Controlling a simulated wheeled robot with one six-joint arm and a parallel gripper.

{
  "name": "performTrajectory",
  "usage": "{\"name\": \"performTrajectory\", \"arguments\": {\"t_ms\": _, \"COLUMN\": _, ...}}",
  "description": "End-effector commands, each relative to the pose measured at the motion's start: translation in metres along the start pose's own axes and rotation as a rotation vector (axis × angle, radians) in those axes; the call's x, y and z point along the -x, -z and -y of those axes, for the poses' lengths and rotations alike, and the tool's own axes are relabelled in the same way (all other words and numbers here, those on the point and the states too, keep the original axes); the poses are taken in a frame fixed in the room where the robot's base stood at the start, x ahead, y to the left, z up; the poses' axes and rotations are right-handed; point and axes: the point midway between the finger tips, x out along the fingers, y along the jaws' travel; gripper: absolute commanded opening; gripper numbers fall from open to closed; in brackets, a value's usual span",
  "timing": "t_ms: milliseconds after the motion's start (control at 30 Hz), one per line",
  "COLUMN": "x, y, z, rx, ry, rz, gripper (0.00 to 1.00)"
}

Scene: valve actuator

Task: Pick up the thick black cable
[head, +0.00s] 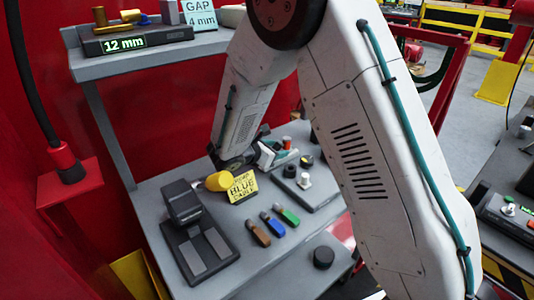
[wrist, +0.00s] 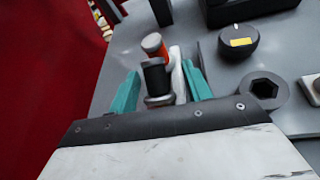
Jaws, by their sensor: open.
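A thick black cable (head: 35,75) hangs at the far left of the head view. It runs down from the top edge into a red plug on a red wall box, well away from my gripper. My gripper (head: 274,153) is over the grey bench, its teal fingers apart. In the wrist view, the open fingers (wrist: 160,88) stand either side of a short black cylinder (wrist: 155,76). An orange cylinder with a grey top (wrist: 153,46) is just beyond it. I cannot tell whether the fingers touch either one. The wrist view does not show the hanging cable.
A yellow sign (head: 242,187) with the word BLUE stands beside my gripper. Brown, blue and green pieces (head: 272,224) lie on the bench (head: 235,260), near a black device (head: 185,205). A shelf (head: 130,62) is above. In the wrist view, a hex-holed ring (wrist: 264,88) is to the right.

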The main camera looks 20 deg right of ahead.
Motion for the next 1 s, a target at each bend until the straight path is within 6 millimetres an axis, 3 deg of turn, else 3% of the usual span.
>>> {"name": "performTrajectory", "arguments": {"t_ms": 100, "x": -0.011, "y": 0.001, "z": -0.001, "rx": 0.001, "ry": -0.001, "rz": -0.001, "gripper": 0.49}}
{"name": "performTrajectory", "arguments": {"t_ms": 300, "x": -0.012, "y": 0.001, "z": -0.001, "rx": 0.0, "ry": -0.002, "rz": -0.001, "gripper": 0.49}}
{"name": "performTrajectory", "arguments": {"t_ms": 467, "x": -0.011, "y": 0.001, "z": -0.001, "rx": 0.001, "ry": -0.003, "rz": -0.001, "gripper": 0.05}}
{"name": "performTrajectory", "arguments": {"t_ms": 500, "x": -0.011, "y": 0.001, "z": -0.001, "rx": 0.002, "ry": -0.003, "rz": -0.001, "gripper": 0.01}}
{"name": "performTrajectory", "arguments": {"t_ms": 833, "x": -0.009, "y": -0.001, "z": -0.001, "rx": 0.002, "ry": -0.002, "rz": -0.002, "gripper": 0.0}}
{"name": "performTrajectory", "arguments": {"t_ms": 1000, "x": 0.0, "y": -0.025, "z": -0.005, "rx": -0.002, "ry": -0.004, "rz": -0.001, "gripper": 0.0}}
